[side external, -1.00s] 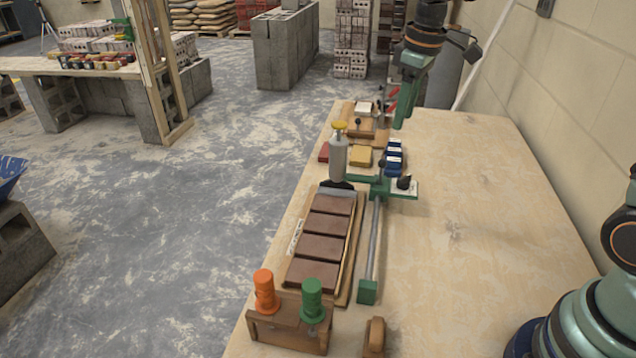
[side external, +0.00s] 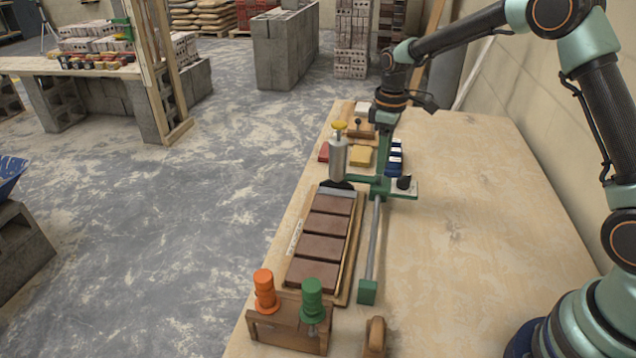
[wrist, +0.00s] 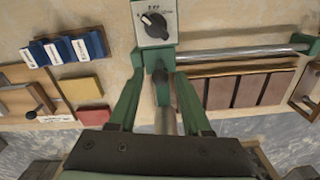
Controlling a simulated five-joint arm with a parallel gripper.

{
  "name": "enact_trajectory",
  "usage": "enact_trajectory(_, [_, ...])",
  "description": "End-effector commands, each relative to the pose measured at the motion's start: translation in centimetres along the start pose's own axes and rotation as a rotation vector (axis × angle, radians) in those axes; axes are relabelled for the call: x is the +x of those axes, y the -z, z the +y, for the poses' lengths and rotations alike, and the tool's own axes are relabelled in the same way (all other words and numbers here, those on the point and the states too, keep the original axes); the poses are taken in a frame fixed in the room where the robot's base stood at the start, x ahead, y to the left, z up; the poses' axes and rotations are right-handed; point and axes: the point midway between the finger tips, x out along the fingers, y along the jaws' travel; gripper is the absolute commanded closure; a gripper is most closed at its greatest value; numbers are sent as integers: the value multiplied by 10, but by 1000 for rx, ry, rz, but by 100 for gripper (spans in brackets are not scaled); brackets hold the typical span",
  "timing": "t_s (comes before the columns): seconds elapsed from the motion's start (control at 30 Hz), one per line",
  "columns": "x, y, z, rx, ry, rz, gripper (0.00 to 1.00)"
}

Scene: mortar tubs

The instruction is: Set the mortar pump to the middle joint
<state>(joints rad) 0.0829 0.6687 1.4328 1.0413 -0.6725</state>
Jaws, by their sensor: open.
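The mortar pump, a grey cylinder (side external: 338,160) with a yellow cap, stands upright at the far end of a row of brown bricks (side external: 324,225). It is joined to a green carriage (side external: 372,184) on a metal rail (side external: 372,240). The middle joint (side external: 322,234) lies between the two central bricks, nearer the camera than the pump. My gripper (side external: 382,168) is over the carriage. In the wrist view its two green fingers (wrist: 157,82) are apart, with the carriage's dark knob (wrist: 160,75) between them. I cannot tell whether they touch it.
A dial plate (side external: 404,188) is on the carriage's right side. Blue (side external: 394,157) and yellow (side external: 360,156) blocks lie behind. A wooden stand with orange (side external: 264,290) and green (side external: 312,300) bottle-shaped pieces stands at the near end. The table's right side (side external: 470,230) is clear.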

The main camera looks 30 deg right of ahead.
Motion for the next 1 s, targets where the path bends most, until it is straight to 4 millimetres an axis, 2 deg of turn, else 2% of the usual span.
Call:
enact_trajectory(0.1, [20,0,0,0,1,-2,51])
enact_trajectory(0.3, [38,0,0,0,0,0,51])
enact_trajectory(0.67, [42,0,0,1,-1,1,51])
enact_trajectory(0.7, [42,0,0,1,-1,1,66])
enact_trajectory(0.8, [42,0,0,1,-1,1,100])
enact_trajectory(1.0, [42,0,0,1,-1,1,100])
